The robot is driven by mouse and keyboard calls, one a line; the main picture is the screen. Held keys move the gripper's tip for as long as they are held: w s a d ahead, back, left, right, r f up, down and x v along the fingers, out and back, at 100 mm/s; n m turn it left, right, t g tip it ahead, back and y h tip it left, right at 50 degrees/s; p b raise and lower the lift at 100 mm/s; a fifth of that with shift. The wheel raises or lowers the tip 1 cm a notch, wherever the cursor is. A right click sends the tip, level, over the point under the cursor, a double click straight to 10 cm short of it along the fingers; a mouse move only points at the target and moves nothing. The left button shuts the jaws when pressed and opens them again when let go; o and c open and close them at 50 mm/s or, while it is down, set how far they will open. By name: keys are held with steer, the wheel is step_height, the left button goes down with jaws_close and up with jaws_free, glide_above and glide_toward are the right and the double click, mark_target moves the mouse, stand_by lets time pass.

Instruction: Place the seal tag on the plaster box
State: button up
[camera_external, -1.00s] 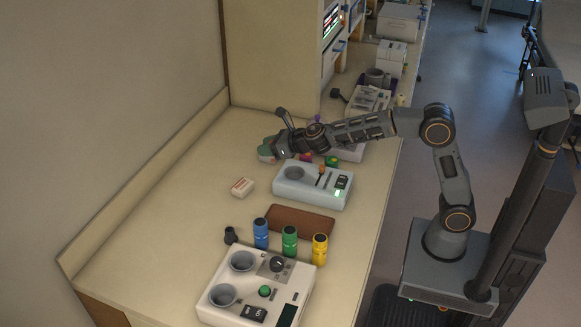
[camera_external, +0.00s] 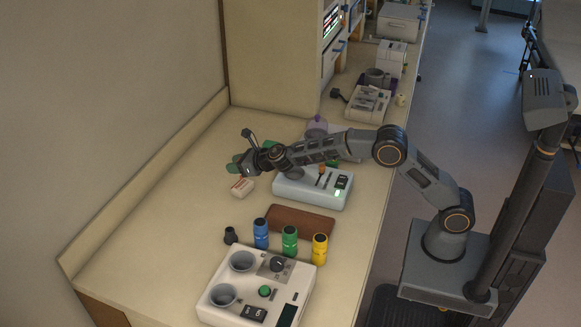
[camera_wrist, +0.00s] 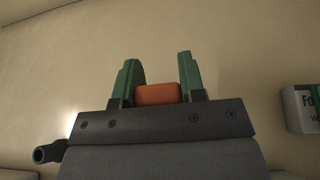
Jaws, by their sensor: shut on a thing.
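My gripper (camera_external: 236,166) is above the counter, near the back left of the white device, and its green fingers (camera_wrist: 157,70) are shut on a small orange block, the seal tag (camera_wrist: 157,94). The tag sits low between the fingers; in the external view I cannot make it out. The plaster box (camera_external: 242,187), small and white with reddish print, lies on the counter just below and slightly right of the gripper in the external view. The gripper looks apart from it. I cannot identify the plaster box in the wrist view.
A white device (camera_external: 313,186) with an orange knob stands right of the plaster box. A brown pad (camera_external: 300,221), several coloured cylinders including a blue one (camera_external: 261,234), and a larger white device (camera_external: 256,290) are nearer. Counter left of the box is clear. A lettered box (camera_wrist: 301,108) shows at right.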

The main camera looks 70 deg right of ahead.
steer(key=shift+f+b, duration=0.55)
steer(key=shift+f, duration=0.65)
steer(key=shift+f, duration=0.2)
steer(key=o, duration=0.9)
steer(key=shift+r, duration=0.2)
steer(key=shift+s, duration=0.15)
steer(key=shift+s+r+b, duration=0.15)
steer(key=shift+s+b, duration=0.25)
steer(key=shift+b, duration=0.1)
steer(key=b+v, duration=0.2)
steer(key=v, duration=0.9)
steer(key=shift+b, duration=0.35)
steer(key=shift+r, duration=0.15)
